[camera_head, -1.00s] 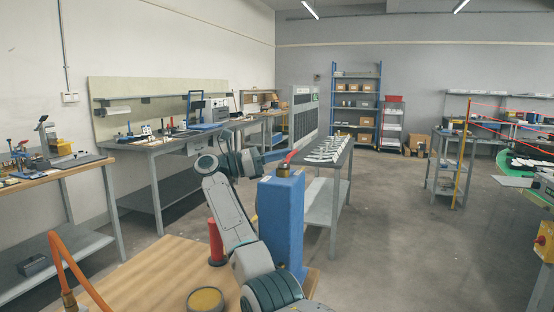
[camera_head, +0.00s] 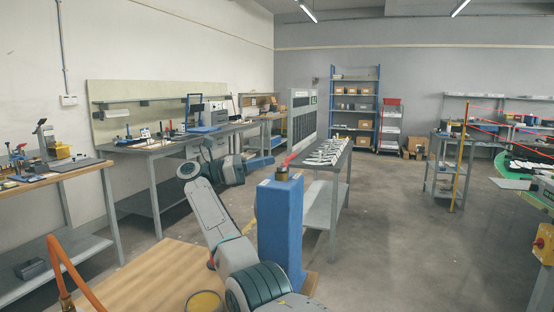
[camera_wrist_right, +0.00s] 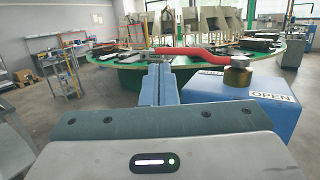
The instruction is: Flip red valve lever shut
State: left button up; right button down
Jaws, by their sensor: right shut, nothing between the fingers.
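The red valve lever (camera_head: 291,158) sits on a brass fitting (camera_head: 282,173) on top of a tall blue post (camera_head: 280,222). In the right wrist view the lever (camera_wrist_right: 195,53) runs left from the brass fitting (camera_wrist_right: 238,73), past the tips of my fingers. White labels lie on the post's top, and the near one (camera_wrist_right: 275,97) reads OPEN. My right gripper (camera_head: 266,161) is shut and empty, just left of the post. In the wrist view its fingers (camera_wrist_right: 157,68) point toward the lever; I cannot tell whether they touch it. My left gripper is out of view.
An orange bent bar (camera_head: 72,268) rises at lower left. A grey table (camera_head: 335,160) stands behind the post. Floor to the right is open. A green round table (camera_wrist_right: 120,60) stands beyond the lever.

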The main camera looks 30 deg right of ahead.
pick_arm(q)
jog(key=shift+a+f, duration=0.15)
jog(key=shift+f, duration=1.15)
pick_arm(e)
jog(key=shift+v, duration=1.6)
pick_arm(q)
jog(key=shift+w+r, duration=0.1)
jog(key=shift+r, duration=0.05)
pick_arm(e)
jog(key=shift+d, duration=0.1)
